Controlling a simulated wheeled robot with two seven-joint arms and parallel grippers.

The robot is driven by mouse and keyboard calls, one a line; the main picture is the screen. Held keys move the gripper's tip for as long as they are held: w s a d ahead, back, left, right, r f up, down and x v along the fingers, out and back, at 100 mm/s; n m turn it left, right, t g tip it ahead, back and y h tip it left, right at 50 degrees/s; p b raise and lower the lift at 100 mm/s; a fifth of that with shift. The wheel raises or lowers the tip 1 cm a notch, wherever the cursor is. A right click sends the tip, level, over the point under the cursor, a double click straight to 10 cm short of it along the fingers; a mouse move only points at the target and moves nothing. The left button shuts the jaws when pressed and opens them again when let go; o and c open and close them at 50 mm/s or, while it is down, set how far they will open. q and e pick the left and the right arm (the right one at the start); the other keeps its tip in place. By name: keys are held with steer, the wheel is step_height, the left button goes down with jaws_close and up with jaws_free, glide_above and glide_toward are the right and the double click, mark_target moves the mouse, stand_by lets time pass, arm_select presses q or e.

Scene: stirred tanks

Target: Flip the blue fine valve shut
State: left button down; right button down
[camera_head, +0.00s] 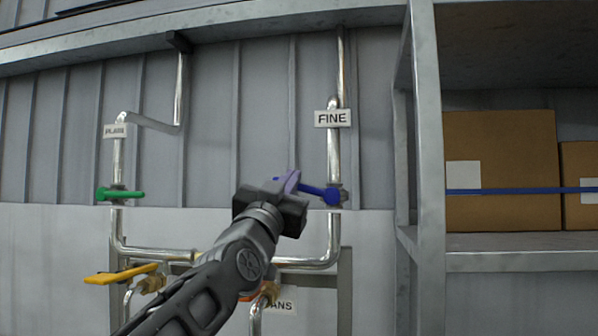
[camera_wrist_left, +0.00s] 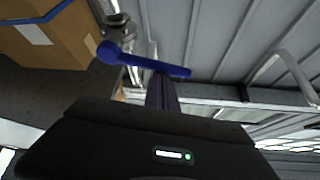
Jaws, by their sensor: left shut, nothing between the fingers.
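The blue fine valve handle (camera_head: 318,192) sits on the vertical pipe under the FINE label (camera_head: 332,118). It points left from the pipe, nearly level, with its free end slightly higher. My left gripper (camera_head: 290,182) is shut and empty, with its fingertips at the free end of the handle and partly in front of it. In the left wrist view the blue handle (camera_wrist_left: 150,65) crosses just beyond the shut fingers of my left gripper (camera_wrist_left: 160,88). I cannot tell whether they touch. My right gripper is not in view.
A green handle (camera_head: 122,195) lies level on the left pipe. A yellow handle (camera_head: 120,273) is lower left. A partly hidden label (camera_head: 283,306) is behind my arm. A metal shelf (camera_head: 430,160) with cardboard boxes (camera_head: 500,145) stands at the right.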

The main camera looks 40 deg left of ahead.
arm_select(q)
steer(key=shift+a+f+n+g+y, duration=0.2)
steer(key=shift+f+n+g+y, duration=0.2)
steer(key=shift+f+n+y, duration=0.9)
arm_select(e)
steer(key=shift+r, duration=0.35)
arm_select(q)
steer(key=shift+r+h, duration=0.2)
steer(key=shift+h, duration=0.1)
